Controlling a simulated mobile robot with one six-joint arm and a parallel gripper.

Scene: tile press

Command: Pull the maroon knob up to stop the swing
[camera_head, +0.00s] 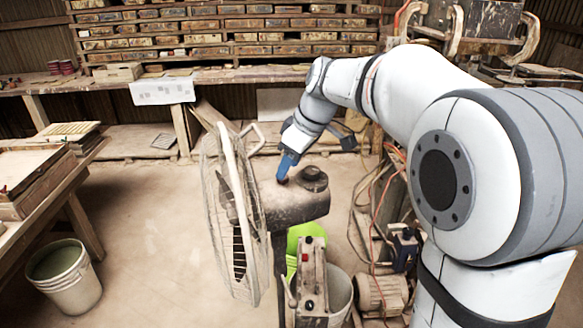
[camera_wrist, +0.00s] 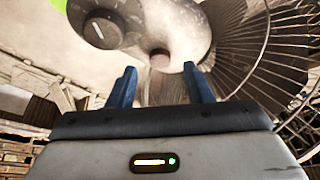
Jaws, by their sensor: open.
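The maroon knob (camera_wrist: 160,58) stands on top of the fan's motor housing (camera_wrist: 185,22). In the wrist view it shows just beyond and between the two blue fingers of my gripper (camera_wrist: 160,68), which are spread apart with nothing between them. In the head view my gripper (camera_head: 286,168) points down at the top of the housing (camera_head: 295,205), with its tips close to the knob (camera_head: 282,181), which is small and dark there. I cannot tell whether the fingers touch the knob.
A larger dark dial (camera_head: 313,179) sits on the housing right beside the knob. The wire fan cage (camera_head: 230,215) stands close on the left. Open floor lies left, up to a white bucket (camera_head: 63,275).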

